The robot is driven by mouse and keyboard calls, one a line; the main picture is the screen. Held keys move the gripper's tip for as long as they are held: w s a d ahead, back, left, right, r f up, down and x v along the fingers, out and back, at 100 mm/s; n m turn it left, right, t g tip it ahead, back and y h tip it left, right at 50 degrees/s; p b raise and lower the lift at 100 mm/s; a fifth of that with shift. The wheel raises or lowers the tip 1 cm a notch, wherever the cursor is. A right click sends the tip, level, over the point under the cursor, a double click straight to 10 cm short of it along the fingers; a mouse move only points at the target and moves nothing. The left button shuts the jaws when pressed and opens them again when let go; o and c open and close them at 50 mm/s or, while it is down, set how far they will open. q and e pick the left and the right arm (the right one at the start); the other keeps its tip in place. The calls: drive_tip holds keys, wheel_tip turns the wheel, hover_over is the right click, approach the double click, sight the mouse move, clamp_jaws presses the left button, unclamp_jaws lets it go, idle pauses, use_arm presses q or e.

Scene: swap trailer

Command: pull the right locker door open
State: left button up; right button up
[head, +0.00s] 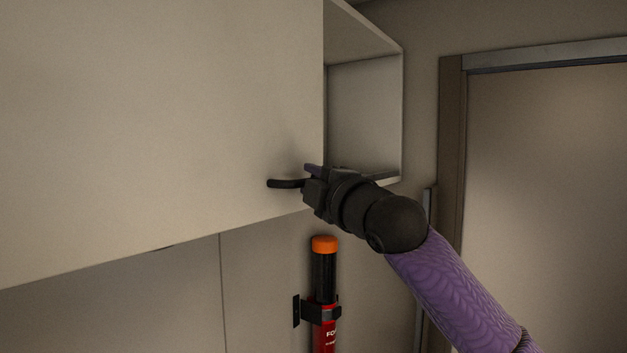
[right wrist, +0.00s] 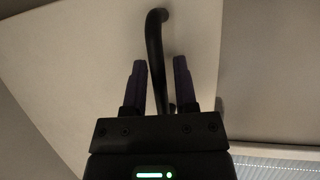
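The pale locker door (head: 200,110) fills the left of the head view. A dark bar handle (head: 287,184) sits near its lower right edge. The locker's interior (head: 363,105) shows past that edge, so the door appears to stand ajar. My right gripper (head: 308,180) is at the handle. In the right wrist view, the fingers of my right gripper (right wrist: 160,68) are apart, one on each side of the handle (right wrist: 155,40). Gaps show beside the bar, and I cannot tell whether either finger touches it. The handle's near end is partly hidden by the gripper. My left gripper is out of view.
A framed doorway or panel (head: 550,190) stands at the right. The space below the locker's left part looks clear.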

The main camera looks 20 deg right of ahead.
clamp_jaws()
idle(1.1)
